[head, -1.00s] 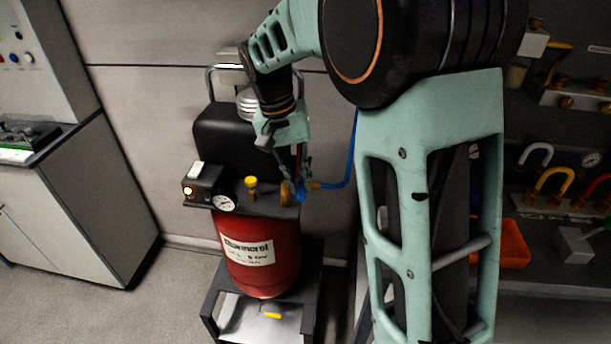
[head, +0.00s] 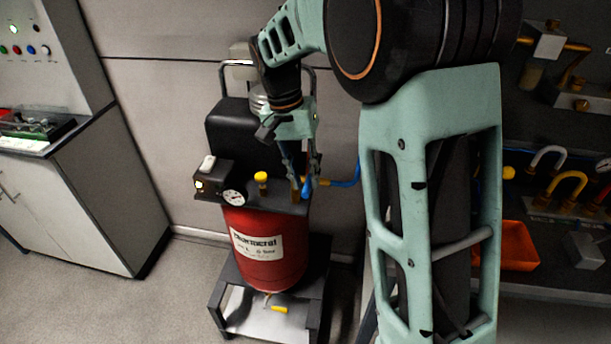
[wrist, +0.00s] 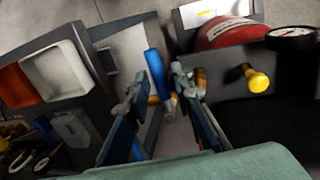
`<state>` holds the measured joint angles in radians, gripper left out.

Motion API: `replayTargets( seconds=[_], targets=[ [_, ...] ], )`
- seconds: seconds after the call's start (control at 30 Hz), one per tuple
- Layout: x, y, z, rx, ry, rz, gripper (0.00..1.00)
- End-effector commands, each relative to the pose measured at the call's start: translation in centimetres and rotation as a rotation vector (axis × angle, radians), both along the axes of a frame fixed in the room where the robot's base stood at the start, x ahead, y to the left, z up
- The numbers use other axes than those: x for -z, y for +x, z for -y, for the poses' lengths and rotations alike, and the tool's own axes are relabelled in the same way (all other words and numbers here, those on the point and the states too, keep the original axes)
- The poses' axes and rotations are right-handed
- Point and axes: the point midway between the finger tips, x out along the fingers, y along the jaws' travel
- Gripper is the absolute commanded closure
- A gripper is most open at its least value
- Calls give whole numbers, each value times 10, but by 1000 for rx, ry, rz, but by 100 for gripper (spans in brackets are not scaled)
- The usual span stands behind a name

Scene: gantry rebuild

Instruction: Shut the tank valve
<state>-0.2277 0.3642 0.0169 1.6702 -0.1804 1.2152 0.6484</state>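The red tank (head: 266,246) with a white label stands below my arm in the head view. At its top right is a brass valve with a blue lever (head: 307,188); a blue hose (head: 345,183) leads off to the right. My gripper (head: 302,172) points down over this valve. In the wrist view the fingers (wrist: 158,84) are apart, with the blue lever (wrist: 155,70) and brass fitting between them in the picture. I cannot tell whether either finger touches the lever. The fingers partly hide the valve body.
A yellow knob (head: 261,178), a gauge (head: 234,198) and a black switch box (head: 211,180) sit beside the valve. A yellow drain handle (head: 279,310) is under the tank. A grey cabinet (head: 100,200) stands left; an orange bin (head: 519,246) lies right.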

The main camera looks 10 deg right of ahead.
Motion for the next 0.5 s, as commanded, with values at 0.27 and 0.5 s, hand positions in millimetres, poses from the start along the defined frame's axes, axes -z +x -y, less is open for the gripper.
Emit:
replayTargets(
  seconds=[0.27,0.5],
  targets=[
    [1,-1,1,-3,-2,-3,70],
    [-18,1,-3,-3,-1,0,70]
  ],
)
